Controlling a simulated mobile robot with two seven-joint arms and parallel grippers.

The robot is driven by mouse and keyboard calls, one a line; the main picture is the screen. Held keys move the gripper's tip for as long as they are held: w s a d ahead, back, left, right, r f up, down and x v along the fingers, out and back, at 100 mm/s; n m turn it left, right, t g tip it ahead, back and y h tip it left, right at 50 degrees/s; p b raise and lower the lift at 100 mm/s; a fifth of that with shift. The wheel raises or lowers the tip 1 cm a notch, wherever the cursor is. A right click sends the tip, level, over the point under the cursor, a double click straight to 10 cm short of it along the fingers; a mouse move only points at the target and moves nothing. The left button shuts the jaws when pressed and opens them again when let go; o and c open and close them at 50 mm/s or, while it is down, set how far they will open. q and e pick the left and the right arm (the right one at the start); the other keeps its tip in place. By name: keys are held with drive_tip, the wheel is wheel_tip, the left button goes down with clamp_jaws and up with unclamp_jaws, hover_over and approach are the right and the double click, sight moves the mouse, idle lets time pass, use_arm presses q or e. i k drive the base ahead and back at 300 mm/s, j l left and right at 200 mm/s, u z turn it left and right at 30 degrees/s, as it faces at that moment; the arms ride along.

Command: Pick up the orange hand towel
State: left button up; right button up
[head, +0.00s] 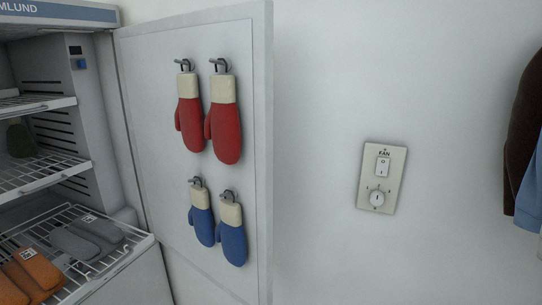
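An orange pair of items (42,270) with a white label lies on the lowest visible wire shelf of the open cabinet, at the lower left of the head view. The frame's left and bottom edges cut it off partly. It looks more like slippers than a flat towel; I cannot tell for sure. No other orange thing shows. Neither of my grippers is in view.
A grey pair of items (85,238) lies right beside the orange one on the wire shelf (125,238). The cabinet door (262,170) stands open, with red mittens (228,135) and blue mittens (232,245) on hooks. A fan switch (380,178) is on the wall; dark clothing (524,140) hangs far right.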

sight(29, 278)
drive_tip(key=k+l+u, duration=0.1)
drive_tip(key=u, duration=1.1)
drive_tip(key=k+j, duration=0.05)
